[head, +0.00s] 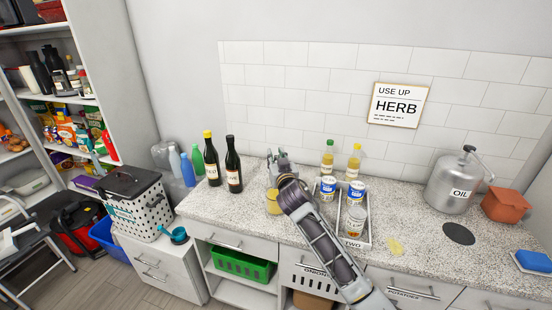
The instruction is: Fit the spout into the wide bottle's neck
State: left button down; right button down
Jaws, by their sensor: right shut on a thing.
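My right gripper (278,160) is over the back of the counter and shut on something. The held thing is too small and too covered by the fingers to make out, so I cannot tell the spout apart. A squat container with yellow contents (272,204) stands just below and beside the gripper, partly hidden by my arm. I cannot tell whether it is the wide bottle, or whether the held thing touches it. A dark bottle with a yellow top (212,168) and another dark bottle (233,172) stand upright to the left. My left gripper is not in view.
A metal oil canister (452,182) and an orange pot (505,205) are farther right. Green and blue bottles (188,171) stand at left. The counter's front left is clear.

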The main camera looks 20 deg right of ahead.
jog(key=shift+f+b, duration=0.85)
jog(key=shift+f, duration=0.45)
dwell(0.6)
jog(key=c, duration=1.1)
grip_release()
jog(key=shift+r, duration=0.1)
jog(key=shift+s, duration=0.15)
jog(key=shift+s, duration=0.4)
jog(key=shift+s+a, duration=0.2)
jog(key=shift+s, duration=2.55)
jog(key=shift+s+a, duration=0.2)
jog(key=shift+s, duration=2.5)
